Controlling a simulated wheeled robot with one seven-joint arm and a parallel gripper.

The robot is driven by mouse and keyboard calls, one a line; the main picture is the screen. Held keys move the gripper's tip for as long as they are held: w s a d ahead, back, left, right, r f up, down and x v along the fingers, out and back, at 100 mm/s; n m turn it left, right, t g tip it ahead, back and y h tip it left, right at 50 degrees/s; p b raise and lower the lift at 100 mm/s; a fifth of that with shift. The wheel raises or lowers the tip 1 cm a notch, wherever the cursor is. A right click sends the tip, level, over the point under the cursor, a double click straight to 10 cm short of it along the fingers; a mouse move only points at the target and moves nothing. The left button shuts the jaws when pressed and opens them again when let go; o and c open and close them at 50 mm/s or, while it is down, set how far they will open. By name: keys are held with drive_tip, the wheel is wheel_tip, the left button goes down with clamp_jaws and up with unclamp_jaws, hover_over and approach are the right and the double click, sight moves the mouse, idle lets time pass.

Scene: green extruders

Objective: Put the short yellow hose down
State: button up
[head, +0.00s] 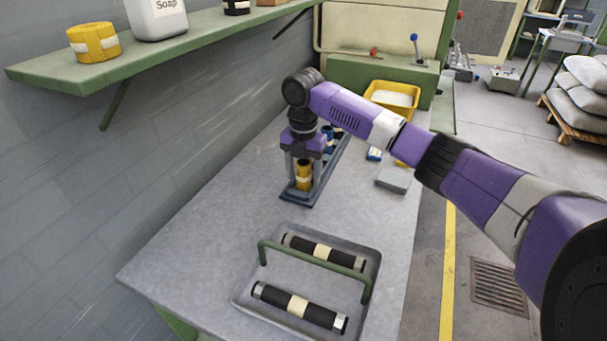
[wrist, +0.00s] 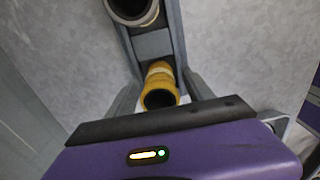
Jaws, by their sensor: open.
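The short yellow hose (head: 303,172) stands upright at the near end of a narrow blue-grey rack (head: 318,193) on the workbench. In the wrist view the yellow hose (wrist: 161,72) shows its dark open end, with a pale band below it. My gripper (head: 303,172) points down over it, with one finger on each side of the hose. The fingers (wrist: 160,95) look apart from it in the wrist view. My gripper's body hides part of the rack in the head view.
Another hose (wrist: 134,10) stands farther along the rack. A grey tray (head: 240,297) with a green handle holds two black hoses in front. A yellow bin (head: 377,87) is behind. A green shelf (head: 50,77) with a yellow roll (head: 93,42) runs along the left wall.

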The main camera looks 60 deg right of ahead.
wheel_tip(320, 180, up, 12)
drive_tip(key=shift+b, duration=0.3)
idle(0.7)
